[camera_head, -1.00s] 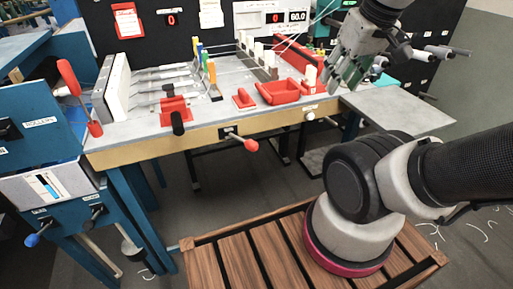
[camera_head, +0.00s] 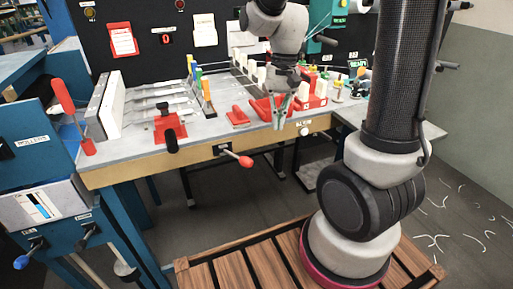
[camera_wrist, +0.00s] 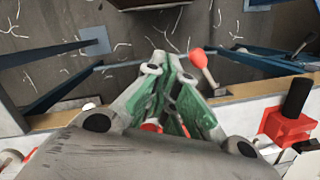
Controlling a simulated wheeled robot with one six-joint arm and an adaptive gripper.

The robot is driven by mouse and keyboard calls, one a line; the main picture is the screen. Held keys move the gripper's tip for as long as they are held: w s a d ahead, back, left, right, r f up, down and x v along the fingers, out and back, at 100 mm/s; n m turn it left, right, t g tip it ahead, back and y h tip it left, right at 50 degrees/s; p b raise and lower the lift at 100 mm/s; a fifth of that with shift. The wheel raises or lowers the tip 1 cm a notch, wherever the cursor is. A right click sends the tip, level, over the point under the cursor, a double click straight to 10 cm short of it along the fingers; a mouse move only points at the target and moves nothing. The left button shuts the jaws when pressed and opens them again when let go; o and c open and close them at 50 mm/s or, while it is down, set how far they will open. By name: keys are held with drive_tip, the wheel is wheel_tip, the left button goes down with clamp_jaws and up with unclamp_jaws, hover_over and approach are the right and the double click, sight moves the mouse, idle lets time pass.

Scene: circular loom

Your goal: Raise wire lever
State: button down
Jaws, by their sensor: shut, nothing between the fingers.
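A lever with a red knob (camera_head: 245,161) sticks out from the front edge of the table, beside a small dark label too small to read. It also shows in the wrist view (camera_wrist: 206,70), just right of the fingertips in the picture. A black-handled lever on a red base (camera_head: 168,128) stands on the table's left part. I cannot tell from labels which is the wire lever. My gripper (camera_head: 281,115) points down over the table's front part, by the red tray, shut and empty. Its green-padded fingers fill the middle of the wrist view (camera_wrist: 172,78).
The grey table (camera_head: 130,150) has a wooden front edge. A red tray (camera_head: 262,108) and a red block (camera_head: 237,117) lie near the gripper. A tall red lever (camera_head: 66,97) stands on the blue machine at left. A white knob (camera_head: 305,131) is on the front edge.

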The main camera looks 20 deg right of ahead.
sight(238, 157)
drive_tip(key=shift+w+a+f+m+y, duration=0.2)
drive_tip(key=shift+w+a+m, duration=0.25)
drive_tip(key=shift+w+m, duration=0.6)
drive_tip(key=shift+w+a+f+m+y, duration=0.1)
drive_tip(key=shift+w+a+f+m, duration=0.3)
drive_tip(key=shift+m, duration=1)
drive_tip(key=shift+w+a+f+m+y, duration=0.1)
drive_tip(key=shift+w+a+m, duration=0.45)
drive_tip(key=shift+w+m, duration=0.55)
drive_tip(key=shift+s, duration=0.15)
drive_tip(key=x, duration=1)
drive_tip(key=shift+a+m, duration=0.1)
drive_tip(key=shift+m, duration=0.25)
